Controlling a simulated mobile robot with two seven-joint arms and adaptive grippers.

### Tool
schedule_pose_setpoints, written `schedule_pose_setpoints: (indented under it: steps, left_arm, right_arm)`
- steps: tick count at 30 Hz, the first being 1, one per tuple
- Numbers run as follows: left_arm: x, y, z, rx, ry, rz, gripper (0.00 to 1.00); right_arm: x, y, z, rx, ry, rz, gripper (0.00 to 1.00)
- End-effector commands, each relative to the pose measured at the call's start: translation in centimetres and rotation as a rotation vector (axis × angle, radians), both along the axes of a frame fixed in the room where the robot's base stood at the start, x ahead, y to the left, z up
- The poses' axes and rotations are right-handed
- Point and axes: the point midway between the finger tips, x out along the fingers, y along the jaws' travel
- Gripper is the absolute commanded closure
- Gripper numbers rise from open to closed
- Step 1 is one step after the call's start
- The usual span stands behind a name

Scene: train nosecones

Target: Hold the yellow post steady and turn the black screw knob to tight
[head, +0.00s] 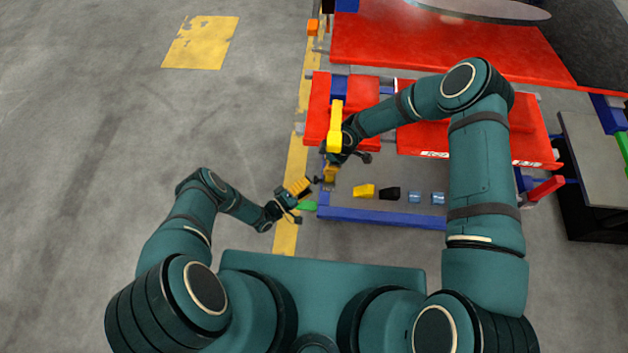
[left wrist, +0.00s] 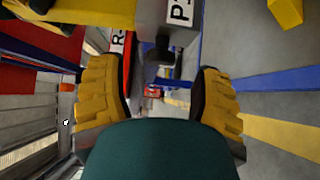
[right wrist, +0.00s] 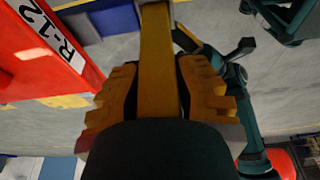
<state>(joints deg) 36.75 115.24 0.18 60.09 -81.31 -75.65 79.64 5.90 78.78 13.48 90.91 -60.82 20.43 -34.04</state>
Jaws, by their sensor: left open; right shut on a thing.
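The yellow post (head: 336,128) stands at the left edge of the red and blue frame. My right gripper (head: 331,168) is shut on its lower part; the right wrist view shows the post (right wrist: 157,70) between both pads. The black screw knob (head: 317,180) sticks out to the left near the post's foot. In the left wrist view the knob (left wrist: 158,54) lies ahead, between the open fingers and beyond their tips. My left gripper (head: 301,200) is open and empty, just left of the knob and apart from it. The knob's tightness cannot be told.
A yellow block (head: 364,191), a black block (head: 390,193) and two small blue pieces (head: 425,198) lie right of the post, behind a blue rail (head: 380,217). Red panels (head: 440,40) stand beyond. The floor at left (head: 90,150) is clear.

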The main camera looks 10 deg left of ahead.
Motion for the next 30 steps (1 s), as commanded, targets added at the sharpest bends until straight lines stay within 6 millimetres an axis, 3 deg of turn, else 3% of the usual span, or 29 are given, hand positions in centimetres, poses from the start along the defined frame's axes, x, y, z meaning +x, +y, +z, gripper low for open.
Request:
schedule_pose_setpoints:
  steps: [6,12,27,28,30]
  left_arm:
    - [-3.2,3.3,0.0,0.000,0.001,0.002,0.35]
    - [-5.1,5.2,-0.1,0.001,-0.001,0.002,0.35]
    - [-5.8,5.8,-0.1,0.000,-0.001,0.000,0.35]
    - [-5.8,5.8,-0.1,0.000,-0.001,0.000,0.35]
    - [-5.8,5.8,-0.1,0.000,-0.001,0.000,0.35]
  right_arm:
    - [-0.1,0.0,-0.1,-0.001,0.001,0.000,1.00]
    - [-0.1,0.0,-0.1,-0.001,0.001,0.000,1.00]
    - [-0.1,0.0,-0.1,-0.001,0.001,0.000,1.00]
    - [-0.1,0.0,-0.1,-0.001,0.001,0.000,0.65]
    - [-0.1,0.0,-0.1,-0.001,0.001,0.000,0.43]
